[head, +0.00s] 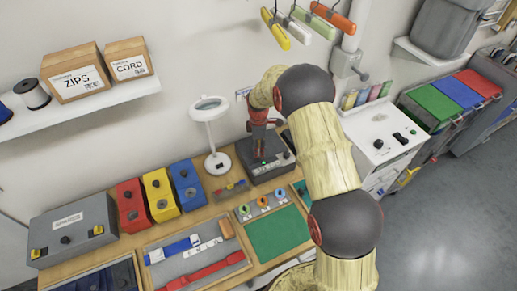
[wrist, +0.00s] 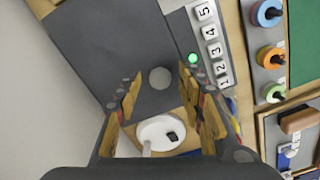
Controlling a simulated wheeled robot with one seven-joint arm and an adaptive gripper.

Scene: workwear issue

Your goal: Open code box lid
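The code box (head: 270,172) is a dark grey box on the bench, below my gripper in the head view. In the wrist view, its lid (wrist: 108,38) is a flat dark panel that looks closed. A round grey knob (wrist: 160,77) is on the lid. Number keys (wrist: 211,40) run along one side beside a lit green light (wrist: 193,58). My gripper (wrist: 158,88) is open, with its fingertips on either side of the knob in the picture. I cannot tell whether they touch it. In the head view my gripper (head: 259,146) points down at the box.
A white magnifier lamp (head: 217,162) stands just left of the box. Blue (head: 187,186), yellow (head: 160,194) and red (head: 131,205) bins are further left. A panel with colored dials (head: 264,202) and a green mat (head: 278,234) lie in front. A white cabinet (head: 385,135) stands right.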

